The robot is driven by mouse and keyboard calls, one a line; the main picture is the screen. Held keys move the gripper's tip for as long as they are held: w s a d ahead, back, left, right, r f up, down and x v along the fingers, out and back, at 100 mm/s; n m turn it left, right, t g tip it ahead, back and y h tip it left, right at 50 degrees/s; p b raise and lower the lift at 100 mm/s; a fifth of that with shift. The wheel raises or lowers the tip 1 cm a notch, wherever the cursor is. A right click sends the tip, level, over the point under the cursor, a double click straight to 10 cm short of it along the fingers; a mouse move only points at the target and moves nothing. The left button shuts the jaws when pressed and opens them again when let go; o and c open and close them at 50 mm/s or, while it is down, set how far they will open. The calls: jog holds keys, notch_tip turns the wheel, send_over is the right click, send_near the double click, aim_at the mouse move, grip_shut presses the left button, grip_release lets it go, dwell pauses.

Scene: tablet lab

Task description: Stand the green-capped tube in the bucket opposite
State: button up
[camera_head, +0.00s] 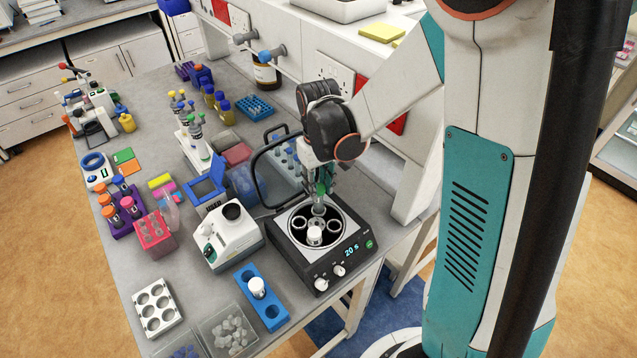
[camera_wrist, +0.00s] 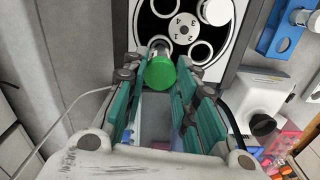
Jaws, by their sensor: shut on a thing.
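The green-capped tube (camera_head: 320,188) is upright between the fingers of my gripper (camera_head: 321,180), over the far side of the open centrifuge's rotor (camera_head: 304,240). The cap and fingers cover most of that bucket, and I cannot tell whether the tube's tip is inside. Two side buckets look empty.
The centrifuge's raised lid (camera_head: 264,178) stands left of my gripper. A white vortex mixer (camera_head: 229,236) is to the left. A blue rack (camera_head: 271,313) with a white-capped tube (camera_head: 257,287) lies in front. The wall and shelf are close behind on the right.

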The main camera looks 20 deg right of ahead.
aim_at(319, 197)
jog(key=shift+f+b, duration=2.35)
jog(key=shift+f, duration=0.4)
dwell(0.4)
jog(key=o, duration=0.9)
jog(key=shift+o, duration=0.2)
jog(key=shift+r, duration=0.1)
notch_tip(319, 197, up, 12)
jog(key=shift+f, duration=0.1)
jog(key=s+f+m+t+b, duration=0.2)
jog(key=s+t+b, duration=0.5)
jog(key=s, duration=0.8)
jog(key=shift+f+b, duration=0.15)
jog(key=shift+b, duration=0.6)
